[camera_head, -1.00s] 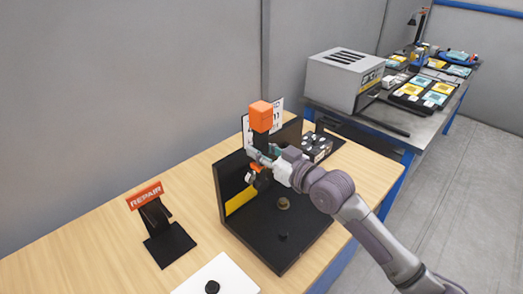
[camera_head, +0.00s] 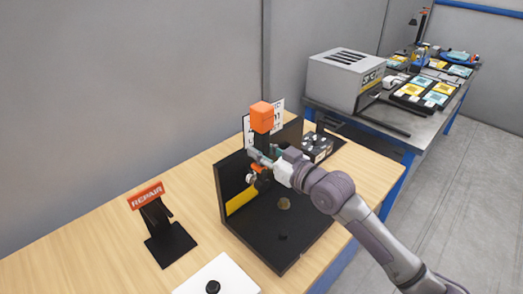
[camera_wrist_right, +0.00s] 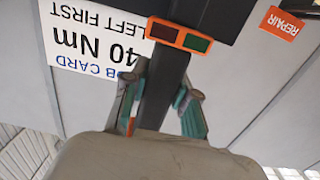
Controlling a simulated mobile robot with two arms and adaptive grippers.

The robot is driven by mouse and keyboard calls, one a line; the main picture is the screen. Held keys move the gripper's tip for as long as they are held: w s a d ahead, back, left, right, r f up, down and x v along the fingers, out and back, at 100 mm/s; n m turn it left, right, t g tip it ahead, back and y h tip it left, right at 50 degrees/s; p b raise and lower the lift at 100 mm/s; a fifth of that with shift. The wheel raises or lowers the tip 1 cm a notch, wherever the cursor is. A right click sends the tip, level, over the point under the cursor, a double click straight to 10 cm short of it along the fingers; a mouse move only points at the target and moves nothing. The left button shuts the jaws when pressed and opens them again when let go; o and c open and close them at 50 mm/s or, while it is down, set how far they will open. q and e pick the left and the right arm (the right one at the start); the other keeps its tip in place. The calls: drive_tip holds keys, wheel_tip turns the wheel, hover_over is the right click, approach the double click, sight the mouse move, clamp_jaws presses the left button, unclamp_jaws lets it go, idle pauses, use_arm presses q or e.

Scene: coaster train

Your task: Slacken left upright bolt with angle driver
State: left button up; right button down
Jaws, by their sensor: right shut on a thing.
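My right gripper (camera_head: 262,156) is shut on the angle driver, a black tool with an orange block (camera_head: 262,117) on top, held upright at the black stand. In the right wrist view both teal-padded fingers (camera_wrist_right: 160,108) flank the driver's black handle (camera_wrist_right: 167,85). An orange panel with a dark red and a green window (camera_wrist_right: 180,36) shows there. The driver's lower head (camera_head: 262,183) is near the stand's upright wall (camera_head: 221,190), which bears a yellow stripe. Contact with a bolt cannot be told. The left upright bolt is not clearly visible. My left gripper is not in view.
A REPAIR sign (camera_head: 147,195) stands left, behind a white plate (camera_head: 220,275). A job card reading 40 Nm, left first (camera_wrist_right: 90,45) is behind the driver. A dark block (camera_head: 316,147) lies right.

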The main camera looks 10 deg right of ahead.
drive_tip(key=shift+w+a+r, duration=0.3)
drive_tip(key=shift+w+a, duration=0.15)
drive_tip(key=shift+w, duration=0.3)
idle(1.0)
drive_tip(key=shift+s+d+r+p, duration=0.1)
drive_tip(key=shift+s+r+p, duration=0.1)
drive_tip(key=shift+p, duration=0.25)
idle(2.6)
drive_tip(key=shift+s+d+f, duration=0.1)
